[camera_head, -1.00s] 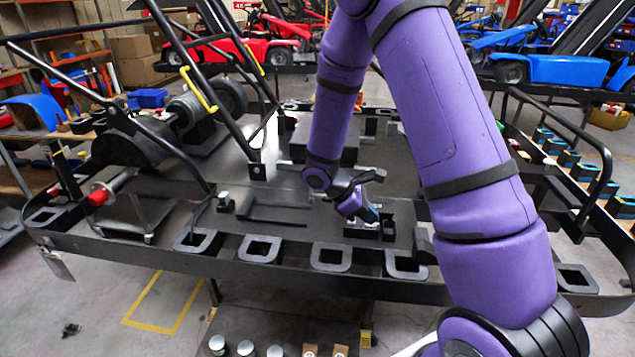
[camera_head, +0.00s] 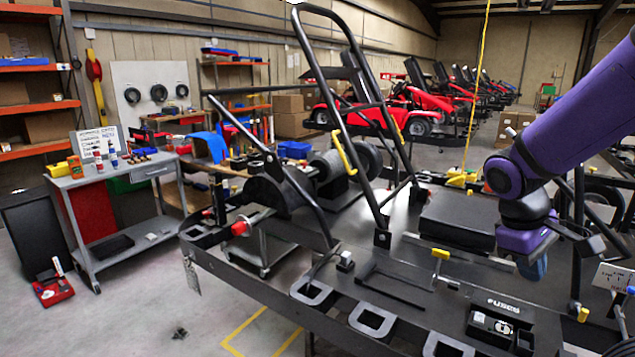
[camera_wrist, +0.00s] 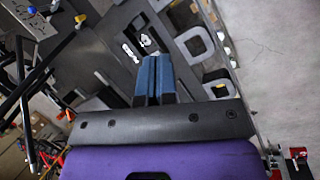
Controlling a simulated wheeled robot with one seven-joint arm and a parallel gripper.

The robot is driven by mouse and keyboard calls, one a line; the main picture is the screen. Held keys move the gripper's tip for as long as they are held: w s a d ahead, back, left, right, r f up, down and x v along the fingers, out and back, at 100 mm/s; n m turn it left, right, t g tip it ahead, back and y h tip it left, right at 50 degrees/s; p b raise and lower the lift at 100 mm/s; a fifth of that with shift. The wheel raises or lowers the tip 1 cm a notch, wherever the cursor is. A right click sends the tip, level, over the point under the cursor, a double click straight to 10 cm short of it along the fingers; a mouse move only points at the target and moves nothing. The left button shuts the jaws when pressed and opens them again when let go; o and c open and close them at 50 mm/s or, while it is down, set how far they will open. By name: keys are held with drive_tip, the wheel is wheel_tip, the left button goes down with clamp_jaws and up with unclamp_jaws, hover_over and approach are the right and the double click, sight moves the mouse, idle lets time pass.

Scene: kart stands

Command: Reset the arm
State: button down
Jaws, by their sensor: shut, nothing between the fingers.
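My gripper (camera_head: 533,266) hangs from my purple arm at the right of the head view, above the black kart chassis (camera_head: 400,315). In the wrist view my gripper (camera_wrist: 154,62) shows two blue fingers side by side, closed together with nothing between them. A black fuse box (camera_head: 492,325) marked "FUSES" sits on the chassis, below and apart from the fingers. In the wrist view the chassis (camera_wrist: 110,40) lies beyond the fingertips.
A grey cart (camera_head: 120,175) with small bottles stands at the left. A black tubular frame (camera_head: 340,110) rises from the chassis. A red tray (camera_head: 53,290) lies on the floor. Red karts (camera_head: 410,115) stand behind. The floor at front left is mostly clear.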

drive_tip(key=s+a+r+m+t+y, duration=0.2)
drive_tip(key=s+a+r+t, duration=0.1)
drive_tip(key=s+r, duration=0.3)
drive_tip(key=s+a+r+m+t+y, duration=0.2)
drive_tip(key=s+r+m+t, duration=0.1)
drive_tip(key=s+r, duration=0.3)
drive_tip(key=shift+s+a, duration=0.4)
drive_tip(key=shift+s, duration=0.75)
